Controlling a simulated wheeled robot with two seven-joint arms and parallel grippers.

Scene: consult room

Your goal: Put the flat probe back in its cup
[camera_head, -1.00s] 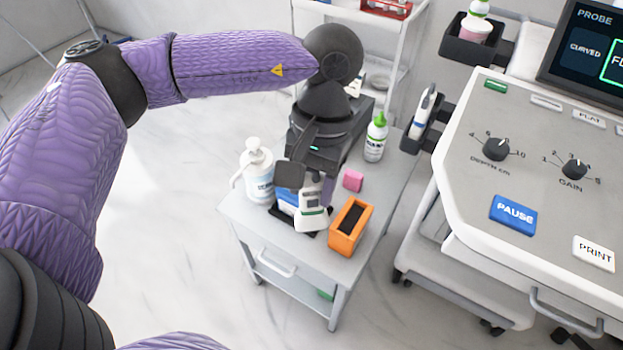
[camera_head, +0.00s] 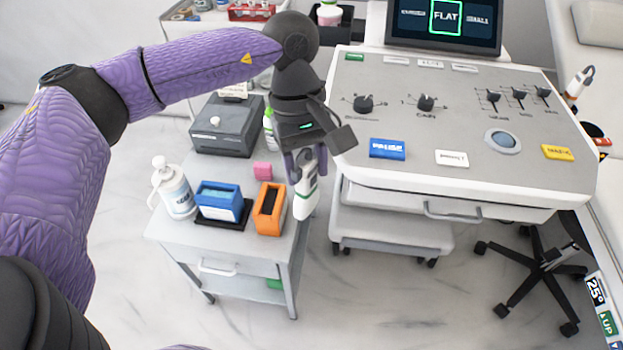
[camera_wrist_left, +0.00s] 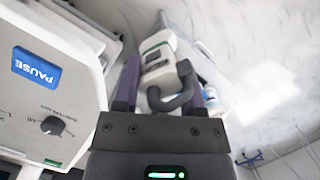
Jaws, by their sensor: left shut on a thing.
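My left gripper (camera_head: 305,160) is shut on a white probe (camera_head: 305,200) with a green band. It holds the probe in the air just right of the orange box on the small cart. The probe hangs slightly tilted, its wide white end down. In the left wrist view the probe (camera_wrist_left: 157,55) sits between the purple fingers of the left gripper (camera_wrist_left: 155,90), with a dark grey loop in front of it. The screen (camera_head: 445,17) has "FLAT" framed in green. I cannot pick out the probe's cup; the console's left side is partly hidden behind my gripper. My right gripper is not in view.
The console (camera_head: 400,130) stands close to the right. Another probe (camera_head: 578,83) is at its right side.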

